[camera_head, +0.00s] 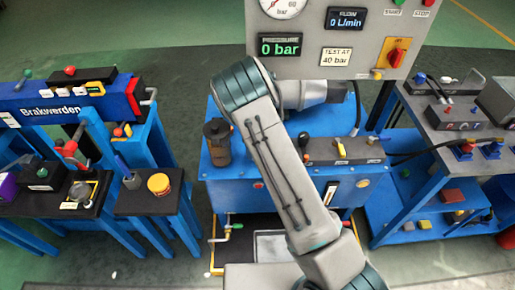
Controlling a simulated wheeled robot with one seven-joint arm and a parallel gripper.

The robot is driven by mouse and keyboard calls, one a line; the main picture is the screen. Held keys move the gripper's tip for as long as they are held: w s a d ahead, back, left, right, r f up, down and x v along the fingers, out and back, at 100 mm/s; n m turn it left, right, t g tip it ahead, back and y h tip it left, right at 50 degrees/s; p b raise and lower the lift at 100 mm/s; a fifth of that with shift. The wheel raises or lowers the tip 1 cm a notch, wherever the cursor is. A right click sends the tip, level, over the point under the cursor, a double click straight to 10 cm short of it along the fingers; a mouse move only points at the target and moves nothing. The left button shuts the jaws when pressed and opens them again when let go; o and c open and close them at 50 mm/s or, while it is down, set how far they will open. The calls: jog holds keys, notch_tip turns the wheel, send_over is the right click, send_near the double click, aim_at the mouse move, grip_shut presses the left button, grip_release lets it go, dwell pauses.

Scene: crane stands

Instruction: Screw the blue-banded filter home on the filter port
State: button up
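My arm crosses the middle of the view from the lower right up to a joint in front of the blue bench (225,187). My gripper does not show; the end of the arm is hidden or lost behind its own links. A dark brown upright cylinder (217,145) with a black top stands on the bench's left part. I cannot tell whether it is a filter or the filter port, and I see no blue band on it. No blue-banded filter can be made out. A grey cylindrical body (302,95) sits behind the arm; I cannot tell what it belongs to.
A grey panel (290,45) with gauge and displays reading 0 bar and 0 L/min rises behind the bench. Left are a blue Brakwerden stand (45,116) and a small black-topped table (135,203) with a yellow round item (158,184). A grey-topped workbench (440,125) stands right.

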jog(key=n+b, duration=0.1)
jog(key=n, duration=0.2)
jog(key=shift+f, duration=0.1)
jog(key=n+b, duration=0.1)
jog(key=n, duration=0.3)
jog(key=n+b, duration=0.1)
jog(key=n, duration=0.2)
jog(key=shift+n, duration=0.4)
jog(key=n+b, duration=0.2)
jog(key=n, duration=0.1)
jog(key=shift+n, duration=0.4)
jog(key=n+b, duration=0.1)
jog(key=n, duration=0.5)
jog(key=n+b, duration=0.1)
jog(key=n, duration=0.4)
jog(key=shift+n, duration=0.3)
